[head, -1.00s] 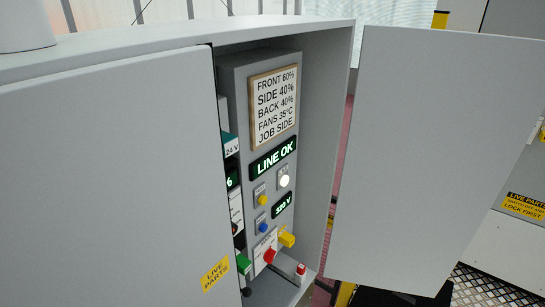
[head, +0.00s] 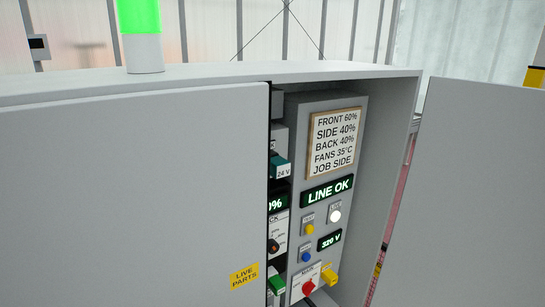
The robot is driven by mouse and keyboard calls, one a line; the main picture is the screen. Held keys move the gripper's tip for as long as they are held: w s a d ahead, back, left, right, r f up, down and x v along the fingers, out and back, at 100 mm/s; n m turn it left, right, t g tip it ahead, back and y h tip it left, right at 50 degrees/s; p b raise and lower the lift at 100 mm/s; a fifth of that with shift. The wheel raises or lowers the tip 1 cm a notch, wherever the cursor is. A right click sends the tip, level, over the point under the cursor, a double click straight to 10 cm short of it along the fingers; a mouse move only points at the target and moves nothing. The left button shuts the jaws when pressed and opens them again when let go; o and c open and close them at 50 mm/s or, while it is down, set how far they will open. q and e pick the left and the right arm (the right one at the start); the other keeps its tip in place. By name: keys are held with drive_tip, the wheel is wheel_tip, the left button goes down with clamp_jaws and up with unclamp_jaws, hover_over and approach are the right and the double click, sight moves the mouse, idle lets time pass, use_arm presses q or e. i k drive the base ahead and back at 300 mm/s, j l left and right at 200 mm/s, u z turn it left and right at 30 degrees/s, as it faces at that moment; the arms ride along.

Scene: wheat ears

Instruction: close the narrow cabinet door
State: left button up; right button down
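The grey cabinet has two doors in the head view. The wide left door (head: 130,190) bears a yellow "LIVE PARTS" label and covers the left part of the front. The right door (head: 460,200), which looks like the narrow one, stands swung open to the right, cut off by the picture's edge. Between them the opening shows a panel (head: 345,225) with a "LINE OK" display, buttons, a red switch and a yellow part. Neither of my grippers is in view.
A green-lit beacon (head: 139,30) stands on the cabinet's top (head: 210,75). Behind are a translucent wall with posts and a yellow-and-black post (head: 536,75) at the far right. The floor in front is out of view.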

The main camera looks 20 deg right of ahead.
sight(468, 230)
drive_tip(key=k+l+u, duration=0.35)
drive_tip(key=k+l, duration=0.6)
drive_tip(key=l, duration=0.35)
drive_tip(key=k+l+u, duration=0.4)
drive_tip(key=k+l, duration=0.65)
